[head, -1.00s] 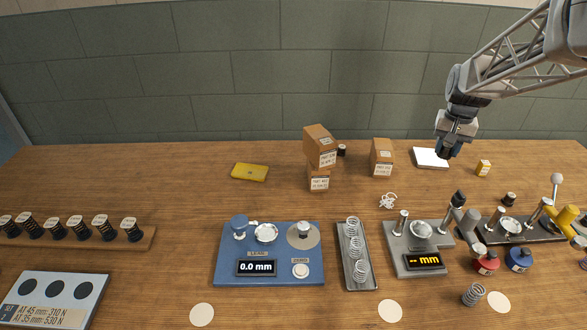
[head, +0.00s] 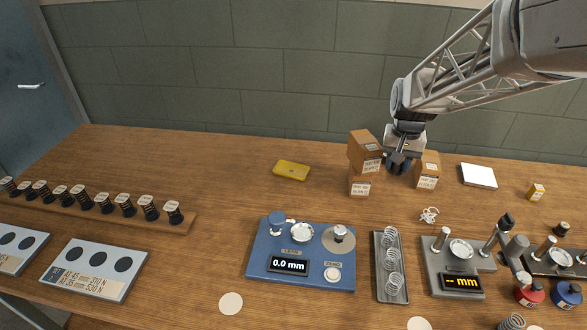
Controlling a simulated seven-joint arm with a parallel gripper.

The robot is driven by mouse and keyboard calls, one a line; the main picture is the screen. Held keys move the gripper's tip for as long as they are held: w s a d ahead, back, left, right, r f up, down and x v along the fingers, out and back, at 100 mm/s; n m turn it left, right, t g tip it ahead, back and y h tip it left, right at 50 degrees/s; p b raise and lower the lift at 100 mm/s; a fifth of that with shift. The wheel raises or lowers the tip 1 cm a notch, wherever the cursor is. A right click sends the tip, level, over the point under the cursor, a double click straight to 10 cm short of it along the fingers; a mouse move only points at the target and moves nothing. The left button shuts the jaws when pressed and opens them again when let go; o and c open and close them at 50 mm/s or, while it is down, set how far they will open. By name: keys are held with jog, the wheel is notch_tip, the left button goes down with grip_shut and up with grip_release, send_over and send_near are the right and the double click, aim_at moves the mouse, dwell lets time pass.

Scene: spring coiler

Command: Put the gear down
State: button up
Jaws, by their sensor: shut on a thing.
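My gripper (head: 398,166) points down at the back of the bench, between the stacked cardboard boxes (head: 364,152) and a single cardboard box (head: 428,168). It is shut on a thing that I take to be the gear. The fingers are dark and small here, so the gear's outline and teeth cannot be made out. I cannot tell whether it touches the wooden bench top (head: 240,185).
A yellow case (head: 291,171) lies left of the boxes, a white pad (head: 478,175) to the right. A blue gauge (head: 301,263), a spring tray (head: 378,285) and a grey gauge (head: 443,280) stand in front. Springs line a rack (head: 190,224) at left. Bench left of the case is clear.

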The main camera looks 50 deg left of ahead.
jog(key=shift+n, duration=0.9)
jog(key=s+a+f, duration=0.3)
jog(key=s+a, duration=0.2)
jog(key=s, duration=0.1)
jog(key=s+a+f, duration=0.3)
jog(key=s+a, duration=0.2)
jog(key=s, duration=0.2)
jog(key=s+a+f, duration=0.2)
jog(key=s+a, duration=0.3)
jog(key=s, duration=0.1)
jog(key=shift+s+a+f, duration=0.2)
jog(key=shift+a+f, duration=0.2)
send_over(292, 171)
jog(key=shift+s+d+f, duration=0.25)
jog(key=shift+d+f, duration=0.05)
jog(key=shift+f, duration=0.4)
jog(key=shift+w+a+f, duration=0.1)
jog(key=shift+w+a, duration=0.05)
jog(key=shift+a, duration=0.2)
jog(key=shift+f, duration=1.7)
jog(key=shift+f, duration=0.1)
